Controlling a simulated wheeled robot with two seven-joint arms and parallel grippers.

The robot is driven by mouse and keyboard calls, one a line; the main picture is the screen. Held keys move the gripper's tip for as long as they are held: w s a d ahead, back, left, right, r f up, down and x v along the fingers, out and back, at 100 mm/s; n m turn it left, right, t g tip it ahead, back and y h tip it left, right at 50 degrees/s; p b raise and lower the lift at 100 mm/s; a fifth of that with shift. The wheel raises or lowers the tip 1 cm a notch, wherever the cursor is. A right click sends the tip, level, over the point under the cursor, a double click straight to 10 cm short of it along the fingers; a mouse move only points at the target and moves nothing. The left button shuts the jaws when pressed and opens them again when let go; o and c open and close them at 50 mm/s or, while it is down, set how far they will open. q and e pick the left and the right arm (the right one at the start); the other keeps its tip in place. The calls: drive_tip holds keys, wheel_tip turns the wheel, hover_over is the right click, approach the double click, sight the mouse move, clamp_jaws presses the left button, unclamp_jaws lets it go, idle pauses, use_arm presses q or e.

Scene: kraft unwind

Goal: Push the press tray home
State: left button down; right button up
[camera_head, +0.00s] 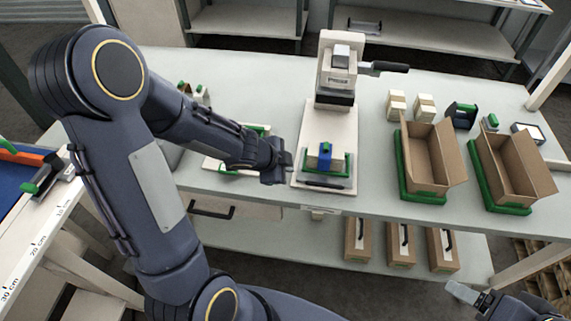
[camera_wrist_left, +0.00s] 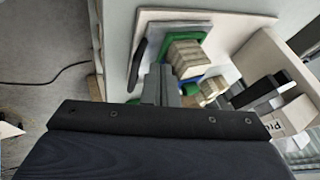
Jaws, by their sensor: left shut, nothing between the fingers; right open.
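The press (camera_head: 338,75) stands at the back of its pale base board (camera_head: 318,122) on the bench. The press tray, with a green frame (camera_head: 345,168) and a dark front bar (camera_head: 324,186), is at the board's front end, apart from the press head. It carries a pale block with a blue piece (camera_head: 325,153) on top. My left gripper (camera_head: 285,166) is shut and empty, just left of the tray. In the left wrist view its fingers (camera_wrist_left: 168,82) point at the tray's green frame (camera_wrist_left: 190,36); contact cannot be told. My right gripper (camera_head: 463,293) is open, low at the right, away from the bench.
Two open cardboard boxes (camera_head: 425,160) (camera_head: 505,167) in green trays stand to the right. Small pale blocks (camera_head: 397,105) are behind them. Another green-cornered board (camera_head: 226,165) lies left, partly under my left arm. The board between tray and press is clear.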

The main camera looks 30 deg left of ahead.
sight(307, 174)
use_arm(q)
drive_tip(key=b+x, duration=0.5)
drive_tip(key=x, duration=0.4)
drive_tip(key=shift+w+f+b, duration=0.1)
drive_tip(key=shift+f+b, duration=0.05)
drive_tip(key=shift+b, duration=0.2)
use_arm(e)
wheel_tip(307, 174, down, 6)
drive_tip(key=shift+f, duration=0.15)
